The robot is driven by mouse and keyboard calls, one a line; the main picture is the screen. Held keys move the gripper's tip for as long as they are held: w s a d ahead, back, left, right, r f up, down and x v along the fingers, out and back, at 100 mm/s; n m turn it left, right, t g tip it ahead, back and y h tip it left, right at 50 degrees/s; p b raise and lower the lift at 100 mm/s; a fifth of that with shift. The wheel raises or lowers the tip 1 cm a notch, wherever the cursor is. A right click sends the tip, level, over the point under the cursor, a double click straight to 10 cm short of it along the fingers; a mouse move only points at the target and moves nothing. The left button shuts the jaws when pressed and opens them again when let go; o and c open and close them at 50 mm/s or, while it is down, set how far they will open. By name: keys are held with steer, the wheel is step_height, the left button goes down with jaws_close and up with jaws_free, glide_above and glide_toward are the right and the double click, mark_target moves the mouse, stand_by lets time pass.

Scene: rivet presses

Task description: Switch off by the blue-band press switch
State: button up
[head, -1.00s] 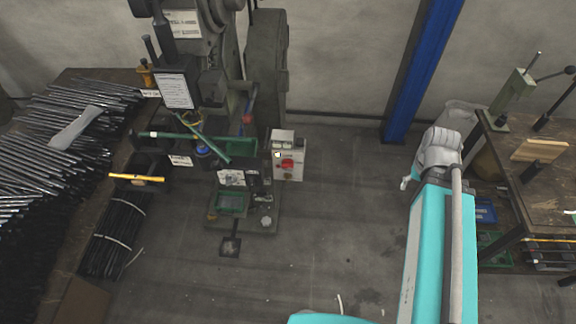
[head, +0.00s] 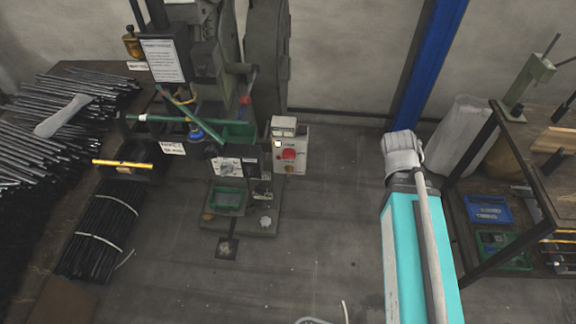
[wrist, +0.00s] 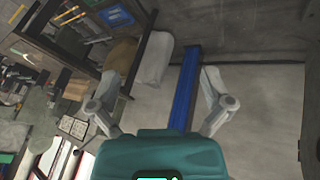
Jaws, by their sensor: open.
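The press (head: 205,60) stands left of centre in the head view, with a small blue band (head: 198,134) low on its front. Its switch box (head: 298,162) is light grey and mounted at the right of the press. A red button (head: 289,154) sits on its front, with a small pale switch (head: 278,143) above left. The wrist view shows my gripper (wrist: 161,78) with its two fingers spread and nothing between them. It faces the wall and blue post, and the switch box is not recognisable there. In the head view my arm is at the right, well away from the box.
A blue post (head: 428,65) stands against the wall. A workbench (head: 562,165) with bins on its lower shelf is at the right. A table of dark rods (head: 60,125) is at the left. The floor (head: 330,225) between press and arm is clear.

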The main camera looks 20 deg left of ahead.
steer(key=w+a+f+t+h+b, duration=0.1)
steer(key=w+a+f+t+b, duration=0.25)
steer(key=a+f+b, duration=0.5)
steer(key=n+t+y+b, duration=0.4)
steer(key=t+y+b, duration=0.55)
steer(key=b, duration=1.75)
glide_toward(288, 158)
steer(key=s, duration=0.3)
steer(key=shift+d+f+t, duration=0.2)
steer(key=shift+f+t, duration=0.1)
steer(key=shift+f, duration=0.05)
steer(key=shift+w, duration=0.2)
steer(key=shift+x, duration=6.7)
steer(key=shift+d, duration=0.15)
